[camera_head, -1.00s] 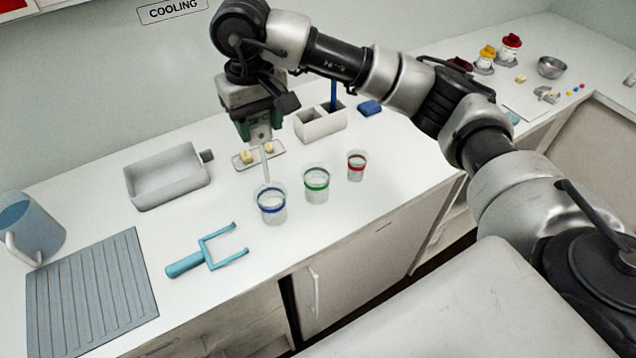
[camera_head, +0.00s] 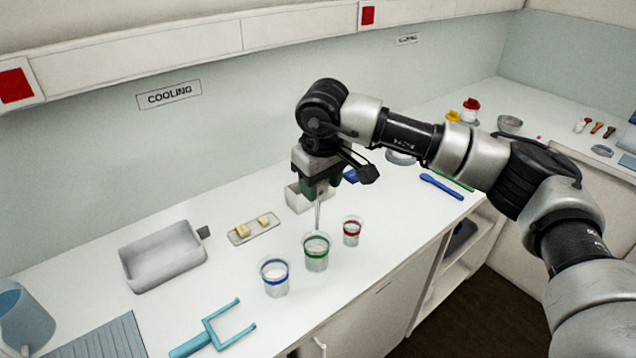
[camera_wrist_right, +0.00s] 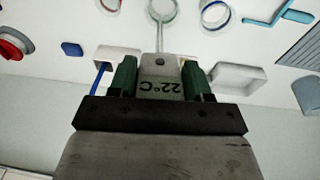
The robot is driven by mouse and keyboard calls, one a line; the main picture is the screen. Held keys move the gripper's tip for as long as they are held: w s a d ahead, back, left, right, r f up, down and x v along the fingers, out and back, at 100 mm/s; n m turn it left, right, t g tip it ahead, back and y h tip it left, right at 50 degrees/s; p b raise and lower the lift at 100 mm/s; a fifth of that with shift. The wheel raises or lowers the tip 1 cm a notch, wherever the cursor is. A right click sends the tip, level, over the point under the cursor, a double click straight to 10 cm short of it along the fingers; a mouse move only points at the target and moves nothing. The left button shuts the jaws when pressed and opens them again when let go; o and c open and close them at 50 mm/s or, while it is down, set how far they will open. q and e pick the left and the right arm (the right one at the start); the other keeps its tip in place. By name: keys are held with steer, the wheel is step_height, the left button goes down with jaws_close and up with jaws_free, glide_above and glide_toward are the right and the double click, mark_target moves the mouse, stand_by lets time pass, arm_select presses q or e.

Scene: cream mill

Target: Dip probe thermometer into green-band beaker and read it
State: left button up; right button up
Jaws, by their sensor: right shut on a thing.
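My right gripper (camera_head: 318,188) is shut on the probe thermometer (camera_head: 318,214), held upright with its thin metal probe pointing down. In the right wrist view, the thermometer's display (camera_wrist_right: 160,88) reads 22°C, upside down, between the green fingers. The green-band beaker (camera_head: 316,262) stands on the counter below it. The probe's lower end is at the beaker's mouth; whether it touches the contents I cannot tell. In the wrist view, the probe (camera_wrist_right: 159,38) reaches toward this beaker's rim (camera_wrist_right: 176,12). My left gripper is not in view.
The blue-band beaker (camera_head: 275,287) stands close on the left and the red-band beaker (camera_head: 352,238) close on the right. Behind are a white holder (camera_head: 295,198) and a small tray (camera_head: 240,242). A grey basin (camera_head: 162,276) and blue fork-like tool (camera_head: 205,338) lie left.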

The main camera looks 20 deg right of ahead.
mark_target(320, 196)
steer(key=shift+f, duration=0.65)
steer(key=shift+f+b, duration=0.7)
steer(key=shift+f, duration=0.25)
arm_select(q)
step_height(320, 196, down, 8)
steer(key=b, duration=0.6)
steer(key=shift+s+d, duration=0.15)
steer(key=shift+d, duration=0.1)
arm_select(e)
steer(key=shift+f, duration=3.85)
arm_select(q)
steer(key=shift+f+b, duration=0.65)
steer(key=shift+b, duration=0.2)
arm_select(e)
steer(key=shift+r+p, duration=3.2)
steer(key=shift+r, duration=2.45)
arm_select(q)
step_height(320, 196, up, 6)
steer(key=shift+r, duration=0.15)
